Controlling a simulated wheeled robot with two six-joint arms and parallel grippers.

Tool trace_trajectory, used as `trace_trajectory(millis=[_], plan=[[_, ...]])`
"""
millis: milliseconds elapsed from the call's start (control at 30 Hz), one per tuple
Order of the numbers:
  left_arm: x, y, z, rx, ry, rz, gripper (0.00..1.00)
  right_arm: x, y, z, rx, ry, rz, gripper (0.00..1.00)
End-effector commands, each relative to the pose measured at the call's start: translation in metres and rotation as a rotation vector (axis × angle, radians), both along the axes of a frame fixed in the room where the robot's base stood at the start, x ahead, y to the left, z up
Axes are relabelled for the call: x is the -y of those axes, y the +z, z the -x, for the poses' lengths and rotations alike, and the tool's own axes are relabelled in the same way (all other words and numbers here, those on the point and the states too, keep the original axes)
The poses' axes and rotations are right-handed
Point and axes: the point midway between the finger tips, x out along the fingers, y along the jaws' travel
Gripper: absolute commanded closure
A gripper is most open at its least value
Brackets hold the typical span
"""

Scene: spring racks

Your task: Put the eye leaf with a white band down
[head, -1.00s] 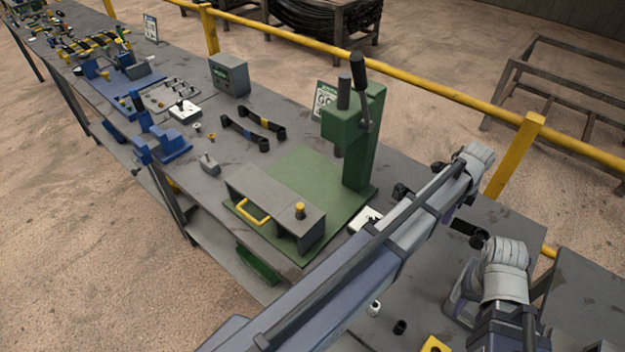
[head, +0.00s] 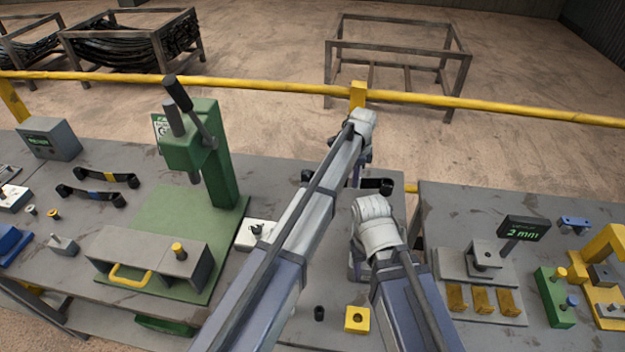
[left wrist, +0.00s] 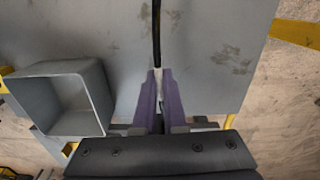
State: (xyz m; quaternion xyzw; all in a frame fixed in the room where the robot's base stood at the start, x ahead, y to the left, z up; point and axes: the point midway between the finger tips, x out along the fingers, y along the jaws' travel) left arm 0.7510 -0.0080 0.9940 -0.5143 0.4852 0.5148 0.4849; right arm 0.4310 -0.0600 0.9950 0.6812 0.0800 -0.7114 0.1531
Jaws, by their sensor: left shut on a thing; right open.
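A black eye leaf (head: 378,185) shows on both sides of my left arm in the head view, with its middle hidden. My left gripper (head: 357,172) is at that leaf, pointing down, its fingertips mostly hidden. In the left wrist view, the purple fingers of the left gripper (left wrist: 158,78) are shut on the leaf (left wrist: 157,35), which runs edge-on to the top of the picture. A pale patch shows between the fingers; I cannot tell whether it is the white band. My right gripper (head: 358,268) is lower in the head view, open, partly hidden by its own arm.
A green press (head: 205,150) stands left of my arms. A gauge stand (head: 485,262) and yellow blocks are at right. A hollow grey box (left wrist: 68,98) is beside my left fingers. A yellow rail (head: 265,88) runs behind.

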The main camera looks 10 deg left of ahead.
Motion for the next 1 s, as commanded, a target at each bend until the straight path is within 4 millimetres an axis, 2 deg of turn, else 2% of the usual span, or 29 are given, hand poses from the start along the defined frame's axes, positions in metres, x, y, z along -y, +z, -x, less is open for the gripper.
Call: trace_trajectory(millis=[167,533,833,1000], plan=[[0.000,-0.012,0.000,0.000,0.000,0.000,1.00,0.000,-0.012,0.000,0.000,0.000,0.000,0.50],[0.000,-0.059,0.000,0.000,0.000,0.000,1.00,0.000,-0.059,0.000,0.000,-0.001,0.000,0.50],[0.000,-0.063,0.000,0.000,0.000,0.000,1.00,0.000,-0.063,0.000,0.000,-0.001,0.000,0.50],[0.000,-0.076,0.000,0.000,0.000,0.000,1.00,0.000,-0.076,0.000,0.000,-0.001,0.000,0.50]])
